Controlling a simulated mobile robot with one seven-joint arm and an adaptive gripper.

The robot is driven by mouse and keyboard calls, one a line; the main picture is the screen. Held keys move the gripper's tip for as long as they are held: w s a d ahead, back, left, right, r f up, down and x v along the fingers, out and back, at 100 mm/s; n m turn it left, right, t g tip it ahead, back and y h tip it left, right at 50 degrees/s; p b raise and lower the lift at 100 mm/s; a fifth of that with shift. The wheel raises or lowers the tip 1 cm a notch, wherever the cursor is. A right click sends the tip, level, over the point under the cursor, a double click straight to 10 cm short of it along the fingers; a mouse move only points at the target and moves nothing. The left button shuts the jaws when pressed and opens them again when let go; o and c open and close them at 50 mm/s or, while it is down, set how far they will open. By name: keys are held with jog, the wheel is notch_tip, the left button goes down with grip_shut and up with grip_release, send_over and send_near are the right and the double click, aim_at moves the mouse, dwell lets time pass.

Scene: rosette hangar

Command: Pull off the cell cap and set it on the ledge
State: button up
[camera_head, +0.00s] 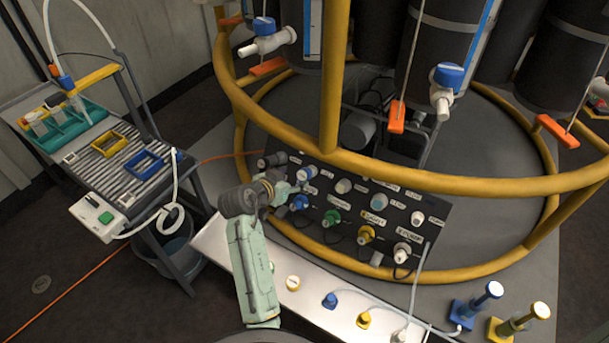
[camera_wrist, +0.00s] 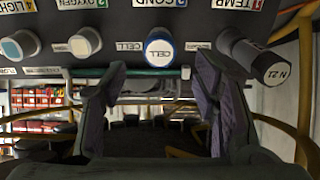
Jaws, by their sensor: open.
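The cell cap (camera_head: 307,173) is a blue-rimmed white cap in the upper row of a dark panel. In the wrist view, which looks upside down, the cell cap (camera_wrist: 160,48) shows its white face with the label CELL. My gripper (camera_head: 297,186) is at the panel's left part, close to the cap. In the wrist view my gripper's fingers (camera_wrist: 158,75) are open, one on each side, with the cap just beyond and between the tips. Contact cannot be told. The white ledge (camera_head: 215,246) runs along the front, below the panel.
The N2 knob (camera_wrist: 272,62) sits close to one finger. The ledge carries a small white-topped cap (camera_head: 292,283), a blue plug (camera_head: 330,299) and a yellow plug (camera_head: 363,319). A yellow rail (camera_head: 400,179) curves around the panel. A cart (camera_head: 125,175) stands left.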

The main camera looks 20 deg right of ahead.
aim_at(302, 175)
jog(key=shift+b+x, duration=1.6)
jog(key=shift+x, duration=1.9)
jog(key=shift+c, duration=0.4)
grip_shut()
jog(key=p+v, duration=0.3)
jog(key=v, duration=0.3)
